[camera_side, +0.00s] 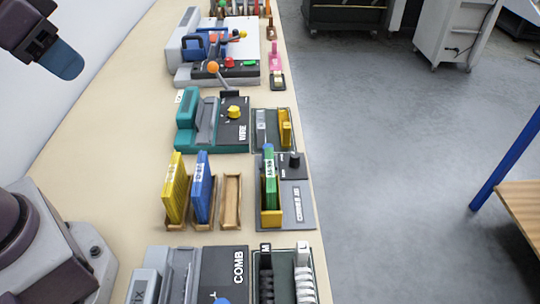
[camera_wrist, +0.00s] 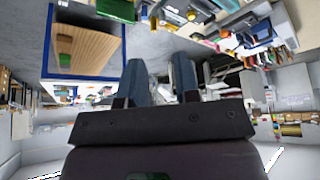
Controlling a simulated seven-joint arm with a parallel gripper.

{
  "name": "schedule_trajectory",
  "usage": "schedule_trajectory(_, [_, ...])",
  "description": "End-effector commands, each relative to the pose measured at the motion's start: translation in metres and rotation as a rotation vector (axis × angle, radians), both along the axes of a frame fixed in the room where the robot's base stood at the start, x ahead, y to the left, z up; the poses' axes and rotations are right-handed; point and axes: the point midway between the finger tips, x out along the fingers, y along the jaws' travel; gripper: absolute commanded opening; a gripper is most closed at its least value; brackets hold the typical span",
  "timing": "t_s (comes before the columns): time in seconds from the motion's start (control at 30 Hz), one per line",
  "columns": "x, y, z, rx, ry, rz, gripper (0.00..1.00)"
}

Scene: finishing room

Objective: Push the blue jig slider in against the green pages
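The green pages (camera_side: 270,182) stand upright in a yellow holder (camera_side: 271,217) on a grey jig plate (camera_side: 303,222), right of the middle of the bench in the side view. A small blue part (camera_side: 268,147) shows at the top far end of the green pages. It may be the jig slider, but most of it is hidden and I cannot tell its gap to the pages. My gripper (camera_wrist: 159,72) is open and empty, with two blue fingers apart in the wrist view. In the side view it hangs at the upper left, far from the jig.
Wooden stands left of the jig hold a yellow book (camera_side: 175,188) and a blue book (camera_side: 202,188); one stand (camera_side: 231,203) is empty. A black knob (camera_side: 294,161) stands on the jig plate. Binding machines (camera_side: 212,125) stand beyond and nearer. The left bench strip is clear.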

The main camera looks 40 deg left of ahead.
Motion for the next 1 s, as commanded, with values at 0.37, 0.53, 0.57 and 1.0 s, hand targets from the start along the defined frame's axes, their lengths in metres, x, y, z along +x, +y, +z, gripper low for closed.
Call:
schedule_trajectory(0.37, [0.000,0.000,0.000,0.000,0.000,0.000,0.30])
schedule_trajectory(0.53, [0.000,0.002,-0.002,0.000,0.008,0.008,0.07])
schedule_trajectory(0.57, [0.001,0.003,-0.004,0.000,0.020,0.013,0.00])
schedule_trajectory(1.0, [0.079,0.012,-0.068,-0.127,0.373,0.077,0.00])
